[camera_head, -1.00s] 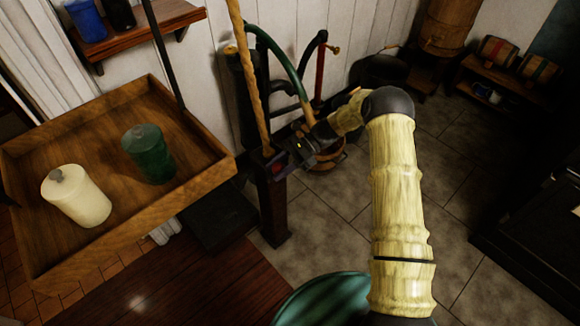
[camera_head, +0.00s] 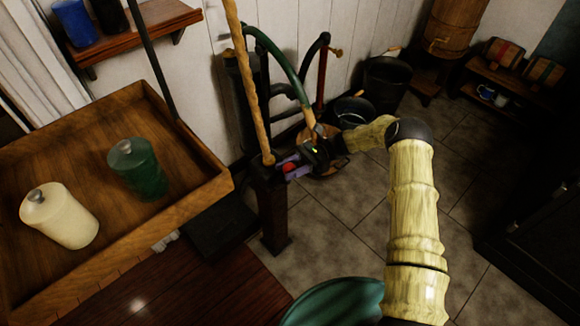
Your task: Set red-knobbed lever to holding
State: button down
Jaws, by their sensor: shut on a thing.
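The red knob of the lever (camera_head: 289,167) shows at the top of a dark post (camera_head: 273,215), right of a tall rope-like pole. My gripper (camera_head: 300,164) comes to it from the right, at the end of my pale arm. It is shut on the red-knobbed lever. The fingers are small and dark in this view, and much of the lever's shaft is hidden. I cannot read any position marking on the post.
A hanging wooden tray (camera_head: 205,200) at left holds a cream canister (camera_head: 60,217) and a green canister (camera_head: 138,170). A pump with a green curved handle (camera_head: 275,55) and buckets (camera_head: 386,85) stand behind the post. Tiled floor is clear to the right.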

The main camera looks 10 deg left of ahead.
jog(key=shift+a, duration=0.15)
jog(key=shift+w, duration=0.1)
jog(key=c, duration=0.9)
grip_release()
jog(key=shift+d, duration=0.2)
